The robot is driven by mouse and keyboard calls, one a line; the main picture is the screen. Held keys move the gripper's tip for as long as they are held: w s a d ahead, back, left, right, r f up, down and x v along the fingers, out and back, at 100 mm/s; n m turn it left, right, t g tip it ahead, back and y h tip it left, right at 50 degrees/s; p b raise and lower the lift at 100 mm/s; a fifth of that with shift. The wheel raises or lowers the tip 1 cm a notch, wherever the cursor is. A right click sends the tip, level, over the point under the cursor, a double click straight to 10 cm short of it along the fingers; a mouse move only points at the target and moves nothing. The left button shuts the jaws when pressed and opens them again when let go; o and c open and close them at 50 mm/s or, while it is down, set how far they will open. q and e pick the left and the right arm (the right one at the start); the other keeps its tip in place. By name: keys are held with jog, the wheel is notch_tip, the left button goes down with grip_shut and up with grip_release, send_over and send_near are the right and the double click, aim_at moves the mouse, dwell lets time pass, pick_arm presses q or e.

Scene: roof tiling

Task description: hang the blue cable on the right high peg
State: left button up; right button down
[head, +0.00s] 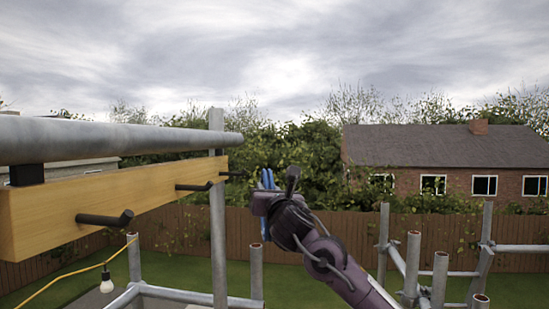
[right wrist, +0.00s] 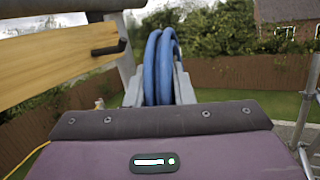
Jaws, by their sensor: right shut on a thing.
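The blue cable (head: 267,179) is a coil held in my right gripper (head: 265,190), which is shut on it. In the right wrist view the blue cable (right wrist: 160,66) stands up as a loop between the two grey fingers. A wooden beam (head: 130,199) at the left carries dark pegs: a near peg (head: 105,218), a middle peg (head: 194,186) and a far peg (head: 232,174). The cable is just right of the far peg in the head view and apart from it in the picture. One dark peg (right wrist: 108,49) shows left of the cable in the wrist view. My left gripper is not in view.
A thick grey pipe (head: 120,138) runs above the beam. An upright scaffold pole (head: 217,235) stands near the beam's far end. A yellow cord with a bulb (head: 106,284) hangs below. More scaffold poles (head: 411,265) stand at the right.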

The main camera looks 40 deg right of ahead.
aim_at(238, 174)
notch_tip(238, 174, up, 4)
jog(key=d, duration=0.2)
jog(key=shift+m+h, duration=0.3)
jog(key=shift+h, duration=0.1)
jog(key=shift+w+a+f+p, duration=0.2)
jog(key=shift+w+a+p, duration=0.95)
jog(key=shift+w+a, duration=1.75)
jog(key=shift+w+a+f+b, duration=0.15)
jog(key=shift+a+f+b, duration=0.05)
jog(key=shift+f+b, duration=0.35)
jog(key=shift+w+a+f, duration=0.2)
jog(key=shift+w+a, duration=0.15)
